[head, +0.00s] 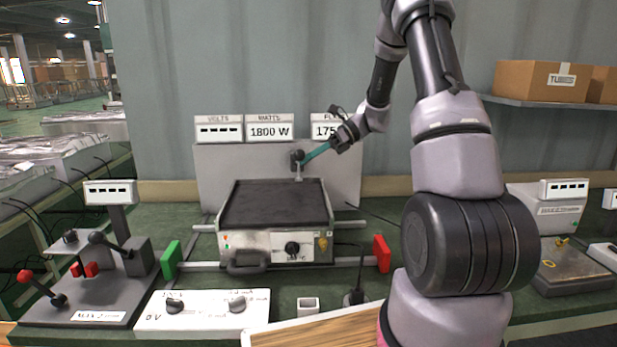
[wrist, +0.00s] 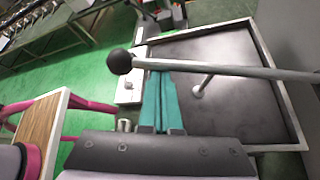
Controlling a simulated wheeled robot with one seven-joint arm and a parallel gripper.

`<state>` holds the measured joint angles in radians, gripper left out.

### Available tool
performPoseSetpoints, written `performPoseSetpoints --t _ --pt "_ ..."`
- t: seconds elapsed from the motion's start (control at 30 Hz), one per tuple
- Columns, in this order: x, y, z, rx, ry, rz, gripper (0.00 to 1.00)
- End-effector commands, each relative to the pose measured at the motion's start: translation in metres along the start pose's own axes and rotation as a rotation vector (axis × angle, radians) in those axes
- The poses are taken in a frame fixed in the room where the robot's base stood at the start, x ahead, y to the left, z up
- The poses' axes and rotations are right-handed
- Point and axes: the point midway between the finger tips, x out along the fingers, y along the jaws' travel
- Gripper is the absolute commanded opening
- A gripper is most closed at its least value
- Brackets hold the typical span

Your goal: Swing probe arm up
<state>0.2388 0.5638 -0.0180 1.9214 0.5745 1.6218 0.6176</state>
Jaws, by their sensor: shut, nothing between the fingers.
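The probe arm is a grey rod (wrist: 220,70) with a black ball knob (wrist: 119,62) at its end. In the wrist view it runs across above the dark plate, and a thin probe (wrist: 203,84) hangs from it. In the head view the knob (head: 297,157) shows end-on at the back of the hot plate, with the probe below. My gripper (head: 306,159) has teal fingers, shut and empty. Its tips (wrist: 160,78) are right at the rod close to the knob; whether they touch cannot be told. The hot plate (head: 275,204) has a dark square top.
Green (head: 171,260) and red (head: 382,254) end blocks sit on bars beside the hot plate. A white control box (head: 203,313) and a lever fixture (head: 85,290) stand in front and left. Display panels (head: 269,129) stand behind. A shelf with cardboard boxes (head: 541,81) is at upper right.

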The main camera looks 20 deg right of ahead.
Motion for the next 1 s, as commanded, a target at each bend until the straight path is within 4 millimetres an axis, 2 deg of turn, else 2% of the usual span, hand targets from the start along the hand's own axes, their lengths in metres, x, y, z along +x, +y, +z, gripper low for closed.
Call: performPoseSetpoints --t 0.2,0.5,0.7,1.0 --pt "-0.025 -0.004 0.043 0.169 0.000 0.101 0.00" --pt "-0.051 -0.020 0.087 0.372 -0.002 0.221 0.00" --pt "-0.062 -0.029 0.106 0.413 -0.002 0.245 0.00" --pt "-0.069 -0.036 0.118 0.412 -0.004 0.244 0.00"
